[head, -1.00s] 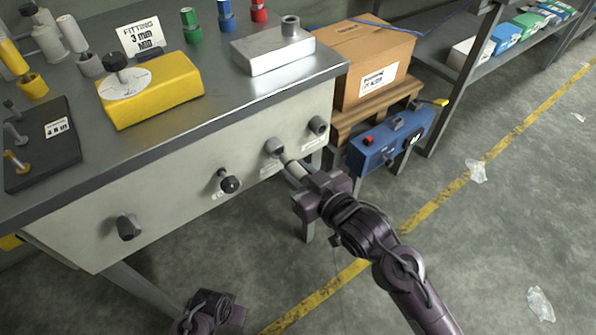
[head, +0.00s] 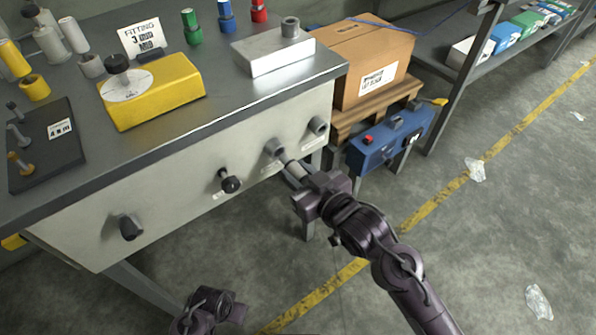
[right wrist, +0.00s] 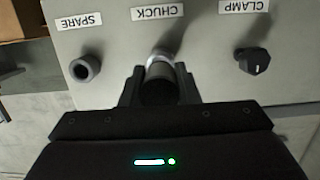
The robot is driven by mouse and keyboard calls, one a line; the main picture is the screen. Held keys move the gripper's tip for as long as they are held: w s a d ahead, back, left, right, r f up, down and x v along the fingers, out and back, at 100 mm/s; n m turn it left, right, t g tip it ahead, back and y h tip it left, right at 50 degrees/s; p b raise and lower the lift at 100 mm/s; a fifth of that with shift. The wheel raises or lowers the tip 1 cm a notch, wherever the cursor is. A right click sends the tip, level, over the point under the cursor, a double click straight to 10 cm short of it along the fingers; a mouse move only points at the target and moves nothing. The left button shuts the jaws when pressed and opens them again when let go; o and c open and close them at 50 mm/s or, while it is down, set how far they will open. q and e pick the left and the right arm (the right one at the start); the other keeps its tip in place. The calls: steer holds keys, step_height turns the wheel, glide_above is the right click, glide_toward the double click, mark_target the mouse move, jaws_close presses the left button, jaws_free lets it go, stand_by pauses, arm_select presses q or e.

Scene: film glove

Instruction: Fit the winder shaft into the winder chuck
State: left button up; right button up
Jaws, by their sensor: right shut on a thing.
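The winder chuck (head: 275,148) is a grey round socket on the front panel of the bench. It shows in the right wrist view (right wrist: 160,55) below its CHUCK label. My right gripper (head: 303,178) is shut on the pale grey winder shaft (head: 293,168). The shaft points at the chuck, its far end at or right by the chuck's mouth. I cannot tell whether it is inside. In the right wrist view the shaft (right wrist: 160,72) lines up with the chuck between the fingers. My left gripper (head: 208,310) is low at the bottom edge, its fingers unclear.
The SPARE socket (head: 318,125) is right of the chuck and the black CLAMP knob (head: 230,184) is left of it. Another dark knob (head: 130,227) is farther left. A blue box (head: 390,140) stands beside the bench. The floor (head: 450,230) to the right is mostly clear.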

mark_target(288, 160)
steer(key=shift+p, duration=0.35)
steer(key=shift+r+x, duration=0.15)
steer(key=shift+x, duration=0.7)
steer(key=shift+r+x, duration=0.2)
steer(key=shift+x, duration=0.65)
steer(key=o, duration=1.1)
steer(key=shift+w+a, duration=0.1)
steer(key=p+v, duration=0.1)
steer(key=v, duration=0.7)
steer(key=shift+w, duration=0.1)
